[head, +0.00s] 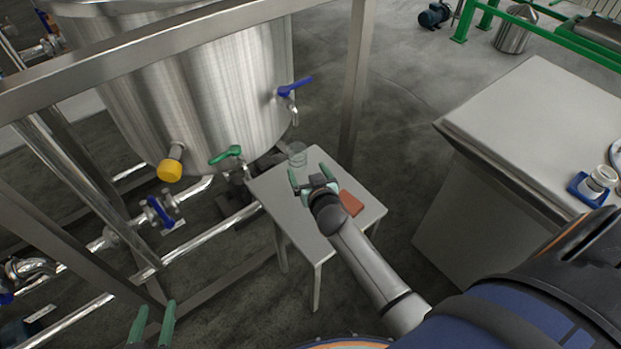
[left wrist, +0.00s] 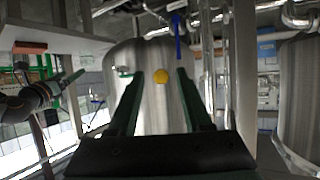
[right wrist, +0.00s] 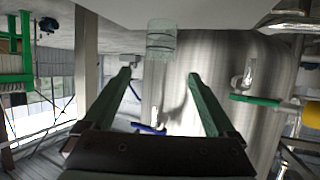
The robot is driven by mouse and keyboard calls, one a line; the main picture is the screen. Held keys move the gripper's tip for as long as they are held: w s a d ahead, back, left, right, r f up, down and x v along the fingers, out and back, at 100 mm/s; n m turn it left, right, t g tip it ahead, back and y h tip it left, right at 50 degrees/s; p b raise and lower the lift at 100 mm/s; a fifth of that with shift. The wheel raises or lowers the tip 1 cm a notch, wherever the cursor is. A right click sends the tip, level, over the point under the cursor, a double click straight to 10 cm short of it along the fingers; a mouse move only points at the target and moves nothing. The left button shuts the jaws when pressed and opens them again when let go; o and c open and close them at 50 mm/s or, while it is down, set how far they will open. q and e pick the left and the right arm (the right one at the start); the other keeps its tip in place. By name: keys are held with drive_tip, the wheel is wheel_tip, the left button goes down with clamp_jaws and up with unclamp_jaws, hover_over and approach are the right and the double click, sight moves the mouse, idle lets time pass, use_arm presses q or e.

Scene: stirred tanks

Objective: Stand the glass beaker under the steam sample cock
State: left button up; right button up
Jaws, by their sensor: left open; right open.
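The glass beaker (head: 297,153) stands upright on the far corner of a small grey table (head: 283,203), beside the steel tank (head: 222,75). My right gripper (head: 314,178) is open just in front of the beaker. In the right wrist view the beaker (right wrist: 161,38) appears upside down, in line with the gap between the fingers, not gripped. The tank carries a blue-lever cock (head: 293,92) with a downward spout and a lower green-lever cock (head: 228,154). I cannot tell which is the steam one. My left gripper (head: 152,322) is open and empty, low at the left.
A reddish block (head: 351,203) lies on the small table near my right gripper. Steel frame posts (head: 355,85) and pipes (head: 200,240) surround the tank. A yellow cap (head: 169,171) projects from it. A grey counter (head: 535,120) stands at the right with a jar (head: 601,178).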

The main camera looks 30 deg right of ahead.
drive_tip(key=s+a+n, duration=0.1)
drive_tip(key=s, duration=0.2)
drive_tip(key=s+a+y, duration=0.1)
drive_tip(key=s+a, duration=0.1)
drive_tip(key=s, duration=0.1)
drive_tip(key=s+a+n+y, duration=0.1)
drive_tip(key=s, duration=0.3)
drive_tip(key=shift+s+a+f+n+g, duration=0.1)
drive_tip(key=shift+a+f+n+g, duration=0.2)
use_arm(q)
drive_tip(key=s+f, duration=0.1)
drive_tip(key=s+f+g, duration=0.1)
drive_tip(key=shift+s+a+f, duration=0.2)
drive_tip(key=shift+s+f, duration=0.1)
use_arm(e)
drive_tip(key=s+a+r+n+g+y, duration=0.1)
drive_tip(key=s+a+r+n+y, duration=0.1)
drive_tip(key=s+a, duration=0.6)
drive_tip(key=s+n+y, duration=0.1)
drive_tip(key=s+y, duration=0.1)
drive_tip(key=s, duration=0.1)
drive_tip(key=shift+s+r, duration=0.2)
drive_tip(key=shift+r, duration=0.1)
